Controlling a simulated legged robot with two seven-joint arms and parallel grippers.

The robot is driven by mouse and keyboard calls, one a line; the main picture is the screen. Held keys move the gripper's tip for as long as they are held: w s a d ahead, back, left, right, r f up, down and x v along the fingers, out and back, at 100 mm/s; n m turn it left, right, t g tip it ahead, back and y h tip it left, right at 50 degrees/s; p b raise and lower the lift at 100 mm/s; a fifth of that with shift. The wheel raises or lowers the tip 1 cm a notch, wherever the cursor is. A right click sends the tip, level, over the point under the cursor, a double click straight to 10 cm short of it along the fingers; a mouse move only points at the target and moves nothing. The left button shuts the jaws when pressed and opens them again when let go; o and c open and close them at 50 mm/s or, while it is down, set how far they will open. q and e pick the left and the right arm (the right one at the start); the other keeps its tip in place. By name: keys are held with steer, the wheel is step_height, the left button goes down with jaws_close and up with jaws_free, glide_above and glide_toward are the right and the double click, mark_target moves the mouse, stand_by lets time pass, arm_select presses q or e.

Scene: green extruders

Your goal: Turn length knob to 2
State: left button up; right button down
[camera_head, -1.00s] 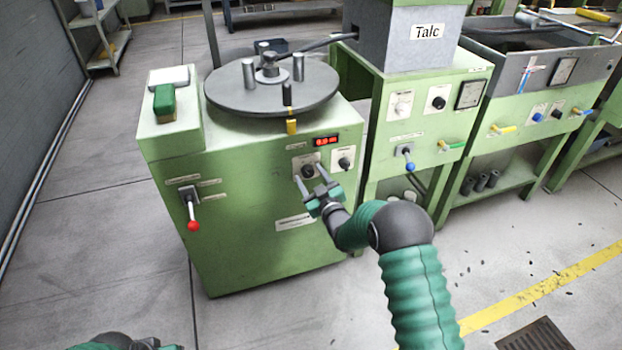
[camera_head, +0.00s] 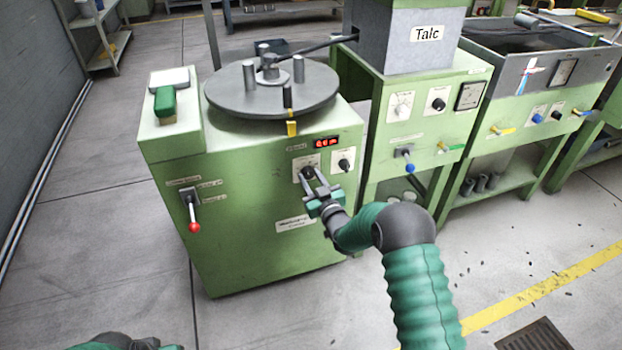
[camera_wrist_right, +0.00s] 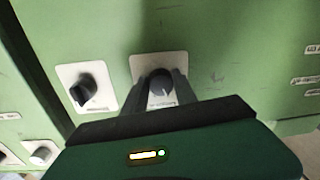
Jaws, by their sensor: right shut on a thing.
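A dark round knob (camera_wrist_right: 161,83) on a pale plate (camera_head: 298,162) sits on the front of the green machine (camera_head: 240,240), below a red display (camera_head: 326,142). My right gripper (camera_head: 308,173) is shut on this knob; in the right wrist view a finger (camera_wrist_right: 162,85) lies on each side of it. The knob's label and scale are too small to read. A second black knob (camera_head: 344,164) on its own plate is just to the right, and shows on the left in the wrist view (camera_wrist_right: 84,90). My left gripper (camera_head: 150,344) is only partly in view at the bottom left edge.
A red-tipped lever (camera_head: 193,215) hangs on the machine's left front. A round turntable (camera_head: 235,95) with metal posts is on top. A green machine with a Talc hopper (camera_head: 395,50) and a blue-tipped lever (camera_head: 409,166) stands to the right.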

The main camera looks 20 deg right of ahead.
steer(key=c, duration=1)
jaws_free()
steer(key=shift+s+r+p, duration=0.1)
steer(key=shift+s+p, duration=0.2)
steer(key=shift+s, duration=0.1)
steer(key=s+d+p, duration=0.1)
steer(key=s+p, duration=0.3)
steer(key=s, duration=1.2)
steer(key=shift+d+f+p, duration=0.25)
steer(key=shift+f+p, duration=0.05)
